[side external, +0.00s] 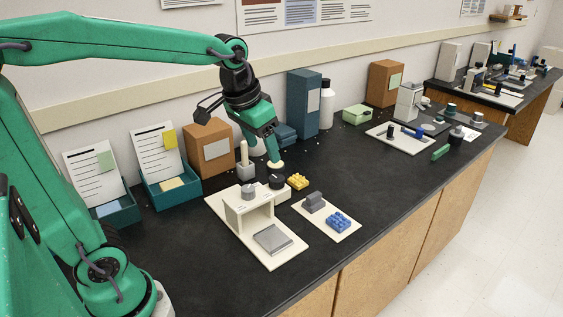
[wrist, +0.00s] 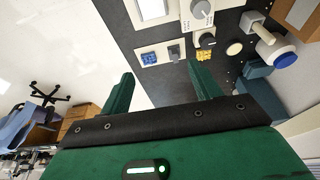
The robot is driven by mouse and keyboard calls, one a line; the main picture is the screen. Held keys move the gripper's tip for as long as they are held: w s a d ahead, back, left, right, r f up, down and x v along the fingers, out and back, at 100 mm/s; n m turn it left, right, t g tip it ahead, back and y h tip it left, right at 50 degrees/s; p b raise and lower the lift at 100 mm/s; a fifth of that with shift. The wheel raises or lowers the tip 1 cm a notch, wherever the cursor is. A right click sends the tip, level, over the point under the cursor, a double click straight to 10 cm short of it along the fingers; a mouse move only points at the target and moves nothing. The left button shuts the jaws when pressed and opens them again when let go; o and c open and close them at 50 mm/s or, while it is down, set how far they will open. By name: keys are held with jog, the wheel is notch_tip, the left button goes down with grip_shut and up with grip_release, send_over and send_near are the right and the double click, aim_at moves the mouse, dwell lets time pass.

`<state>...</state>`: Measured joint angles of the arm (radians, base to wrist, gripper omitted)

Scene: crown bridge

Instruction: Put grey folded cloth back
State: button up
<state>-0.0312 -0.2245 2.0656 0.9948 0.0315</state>
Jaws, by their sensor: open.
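A flat grey square (side external: 272,238), which looks like the folded cloth, lies on the front part of a cream base board (side external: 290,252), in front of a cream bridge-like stand (side external: 238,212). In the wrist view the grey square (wrist: 152,9) shows at the top edge, partly cut off. My gripper (side external: 273,158) is pointed down behind the stand, apart from the square. In the wrist view my gripper (wrist: 160,70) has its two green fingers wide apart with nothing between them.
A grey dial (side external: 249,191) sits on the stand. A black knob (side external: 277,182), a yellow block (side external: 298,181) and a cream disc (side external: 276,165) are near my gripper. A small tray to the right holds a grey block (side external: 314,201) and a blue studded block (side external: 338,222). Boxes line the wall.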

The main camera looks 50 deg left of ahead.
jog(key=s+d+f+t, duration=0.1)
jog(key=s+f+t, duration=0.1)
jog(key=s, duration=1)
jog(key=shift+s+f, duration=0.2)
dwell(0.8)
